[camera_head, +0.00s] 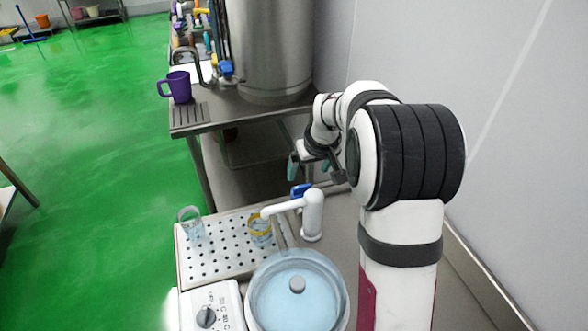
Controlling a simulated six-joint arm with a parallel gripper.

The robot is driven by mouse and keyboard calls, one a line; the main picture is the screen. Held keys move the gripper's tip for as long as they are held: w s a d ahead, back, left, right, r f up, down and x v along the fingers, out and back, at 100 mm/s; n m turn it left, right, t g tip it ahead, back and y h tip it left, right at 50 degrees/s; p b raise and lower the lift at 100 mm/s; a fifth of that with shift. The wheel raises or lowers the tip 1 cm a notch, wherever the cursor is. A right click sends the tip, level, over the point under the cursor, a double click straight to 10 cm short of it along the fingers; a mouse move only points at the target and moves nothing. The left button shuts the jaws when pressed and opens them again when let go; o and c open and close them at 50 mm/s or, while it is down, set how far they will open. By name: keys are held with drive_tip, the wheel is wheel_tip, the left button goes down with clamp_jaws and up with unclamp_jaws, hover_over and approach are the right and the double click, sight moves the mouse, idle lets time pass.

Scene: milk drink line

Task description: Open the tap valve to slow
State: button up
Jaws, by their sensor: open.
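A white tap (312,214) stands behind the lidded basin, with its spout pointing left over the perforated tray. A small blue valve handle (299,190) shows just behind the tap; its exact setting is too small to tell. A second blue handle (226,68) sits by the steel tank at the back. I cannot tell which one is the named valve. My gripper (309,167) is open, with teal fingertips apart, just above and behind the blue handle near the white tap. It looks empty, and whether it touches the handle cannot be seen.
A clear glass (191,222) and a yellow-rimmed glass (260,229) stand on the perforated tray (215,265). A lidded basin (297,291) and a dial box (212,309) are in front. A purple mug (179,87) stands on the back table. A wall is at right.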

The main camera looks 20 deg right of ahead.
sight(302, 186)
drive_tip(key=x, duration=0.9)
drive_tip(key=shift+f, duration=0.2)
drive_tip(key=shift+c, duration=0.3)
drive_tip(key=c, duration=1.3)
drive_tip(key=shift+n, duration=0.3)
drive_tip(key=shift+w+d+n+g+y, duration=0.15)
drive_tip(key=shift+n+y, duration=0.4)
drive_tip(key=shift+n, duration=0.7)
drive_tip(key=shift+s+a+n+g+y, duration=0.15)
drive_tip(key=shift+n+y, duration=0.4)
drive_tip(key=shift+n, duration=0.7)
drive_tip(key=shift+w+d, duration=0.1)
drive_tip(key=o, duration=1.4)
drive_tip(key=shift+c, duration=0.2)
